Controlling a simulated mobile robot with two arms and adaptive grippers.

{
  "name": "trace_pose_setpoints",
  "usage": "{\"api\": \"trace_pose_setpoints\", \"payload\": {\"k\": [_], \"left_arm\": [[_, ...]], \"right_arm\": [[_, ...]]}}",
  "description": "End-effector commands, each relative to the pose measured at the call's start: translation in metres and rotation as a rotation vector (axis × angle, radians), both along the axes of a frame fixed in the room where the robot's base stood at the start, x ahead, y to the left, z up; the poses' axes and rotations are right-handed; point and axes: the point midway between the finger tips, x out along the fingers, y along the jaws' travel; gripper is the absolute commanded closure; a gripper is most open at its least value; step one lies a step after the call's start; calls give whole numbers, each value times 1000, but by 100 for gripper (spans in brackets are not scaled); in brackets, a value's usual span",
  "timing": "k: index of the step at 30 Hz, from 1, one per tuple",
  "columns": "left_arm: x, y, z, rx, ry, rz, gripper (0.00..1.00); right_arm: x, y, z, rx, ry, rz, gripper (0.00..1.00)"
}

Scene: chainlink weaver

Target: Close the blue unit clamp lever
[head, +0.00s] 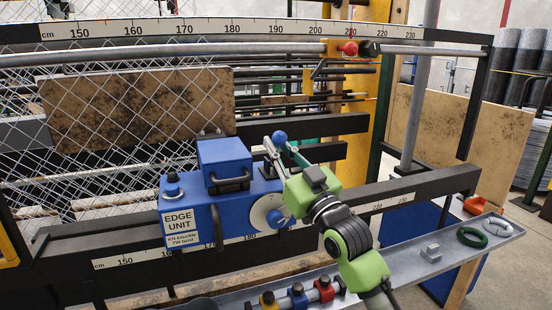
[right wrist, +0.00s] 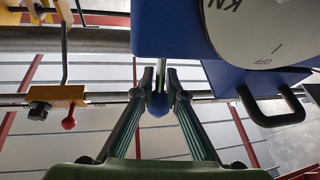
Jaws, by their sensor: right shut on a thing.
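The blue edge unit (head: 225,155) sits on the black rail, its labelled front facing me. Its clamp lever ends in a blue ball knob (head: 280,137), which stands above the unit's right side. My right gripper (head: 275,151) is at that lever. In the right wrist view the fingers (right wrist: 159,88) are closed in on either side of the lever's thin rod, at the blue knob (right wrist: 157,106). The rod runs up from the knob beside the unit's blue body. The lever's pivot is hidden from me. My left gripper is not in view.
Chain-link mesh (head: 110,130) fills the left. A round dial with another blue knob (head: 276,218) is on the unit, close below my right arm. A grey tray (head: 400,262) along the front holds a green ring (head: 472,237) and small parts. A red knob (head: 349,48) is on the upper bar.

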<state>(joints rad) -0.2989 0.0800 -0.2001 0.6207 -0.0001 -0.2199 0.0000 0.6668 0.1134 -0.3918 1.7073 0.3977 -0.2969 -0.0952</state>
Motion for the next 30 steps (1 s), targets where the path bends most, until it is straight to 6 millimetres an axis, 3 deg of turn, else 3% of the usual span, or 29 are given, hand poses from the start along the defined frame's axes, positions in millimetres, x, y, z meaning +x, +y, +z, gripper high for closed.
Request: {"api": "trace_pose_setpoints", "payload": {"k": [17, 18, 20, 30], "left_arm": [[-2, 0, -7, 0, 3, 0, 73], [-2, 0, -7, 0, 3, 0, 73], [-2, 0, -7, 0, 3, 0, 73], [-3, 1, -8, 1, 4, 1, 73]], "right_arm": [[-4, -2, 9, 18, -48, 0, 100], [-4, -2, 9, 18, -48, 0, 83], [-4, -2, 8, 18, -46, 0, 68], [-3, -2, 2, 13, -36, 0, 68]]}}
